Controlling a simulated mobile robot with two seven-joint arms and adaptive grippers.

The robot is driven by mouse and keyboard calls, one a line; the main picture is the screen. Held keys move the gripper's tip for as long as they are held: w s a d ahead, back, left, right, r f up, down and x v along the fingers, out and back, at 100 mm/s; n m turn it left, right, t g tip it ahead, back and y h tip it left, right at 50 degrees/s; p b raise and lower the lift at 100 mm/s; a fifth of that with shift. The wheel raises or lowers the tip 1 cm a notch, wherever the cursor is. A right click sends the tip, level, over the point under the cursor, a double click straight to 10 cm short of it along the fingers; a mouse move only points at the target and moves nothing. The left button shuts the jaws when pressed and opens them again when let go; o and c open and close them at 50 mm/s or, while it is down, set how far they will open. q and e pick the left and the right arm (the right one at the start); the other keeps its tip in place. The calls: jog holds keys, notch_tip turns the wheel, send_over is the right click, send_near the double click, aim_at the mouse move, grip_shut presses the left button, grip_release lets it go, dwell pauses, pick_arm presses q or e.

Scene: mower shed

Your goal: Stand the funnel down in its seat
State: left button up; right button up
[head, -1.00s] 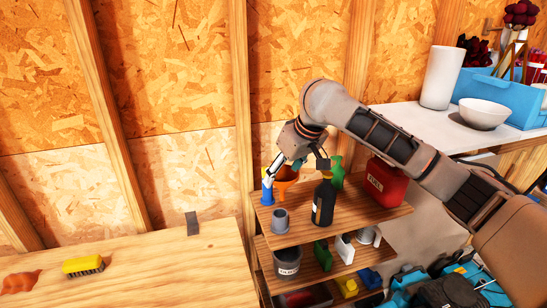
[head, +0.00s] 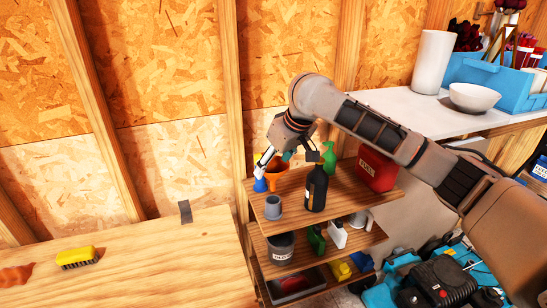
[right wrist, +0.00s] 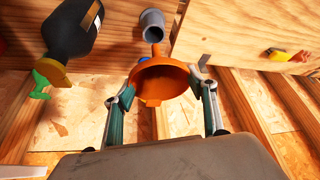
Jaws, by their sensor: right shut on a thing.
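The orange funnel (head: 277,172) is in my right gripper (head: 271,165), above the back left of the top shelf. In the right wrist view, the fingers (right wrist: 161,90) stand on either side of the funnel's wide rim, and the funnel (right wrist: 158,82) sits between them with its spout toward the shelf. A grey open-topped cup (head: 273,208), which may be the seat, stands on the shelf in front of the funnel. It also shows in the right wrist view (right wrist: 153,28), beyond the spout and apart from it. My left gripper is not in view.
A blue item (head: 260,185) is close left of the funnel. A dark bottle (head: 316,188), green spray bottle (head: 329,157) and red fuel can (head: 376,169) stand to the right on the shelf (head: 352,200). A workbench (head: 150,265) with a yellow brush (head: 77,257) is at left.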

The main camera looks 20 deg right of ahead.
aim_at(274, 190)
jog(key=shift+f, duration=1.25)
jog(key=shift+f, duration=3.05)
dwell(0.5)
jog(key=o, duration=1)
jog(key=v, duration=1.1)
jog(key=shift+s+d+r, duration=0.1)
jog(key=shift+s+r, duration=0.15)
jog(key=shift+r, duration=0.05)
jog(key=shift+s+r, duration=0.1)
jog(key=shift+r, duration=0.05)
